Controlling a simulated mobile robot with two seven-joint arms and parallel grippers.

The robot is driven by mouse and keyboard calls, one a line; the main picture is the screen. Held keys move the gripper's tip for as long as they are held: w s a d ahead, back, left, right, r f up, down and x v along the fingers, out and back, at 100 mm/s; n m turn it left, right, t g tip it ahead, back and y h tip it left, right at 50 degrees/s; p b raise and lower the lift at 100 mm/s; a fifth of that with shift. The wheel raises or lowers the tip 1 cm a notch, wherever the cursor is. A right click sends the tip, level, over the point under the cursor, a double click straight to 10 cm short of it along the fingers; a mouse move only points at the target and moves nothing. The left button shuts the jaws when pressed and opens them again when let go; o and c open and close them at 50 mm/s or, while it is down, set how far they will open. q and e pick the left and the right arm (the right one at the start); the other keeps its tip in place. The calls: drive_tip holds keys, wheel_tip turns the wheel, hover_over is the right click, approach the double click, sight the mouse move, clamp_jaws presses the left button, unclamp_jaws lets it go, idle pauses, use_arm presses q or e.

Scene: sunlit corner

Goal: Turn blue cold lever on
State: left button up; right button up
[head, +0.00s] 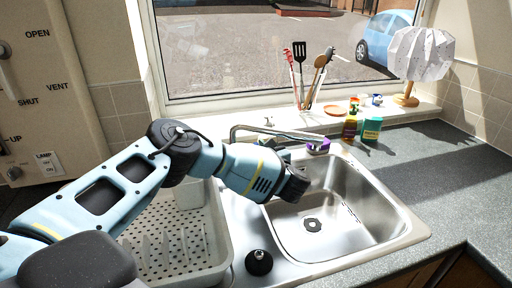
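My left arm reaches in from the left, and its dark gripper end (294,184) is above the left part of the sink basin (345,222), in front of the tap. I cannot make out its fingers or whether they are open. The chrome tap spout (262,128) runs behind my wrist toward the right. A small purple piece (318,146) shows by the right end of the spout; I cannot tell what it is. No blue cold lever can be made out clearly; the tap's base is partly hidden by my arm. My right gripper is out of view.
A pale dish rack (222,262) stands left of the basin under my arm. A black round object (259,262) is on the sink's front left. Bottles (350,130), a utensil holder and a lamp (422,55) stand behind. The right counter (440,190) is clear.

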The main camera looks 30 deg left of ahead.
use_arm(q)
drive_tip(key=shift+w+a, duration=0.25)
drive_tip(key=shift+a, duration=0.2)
clamp_jaws()
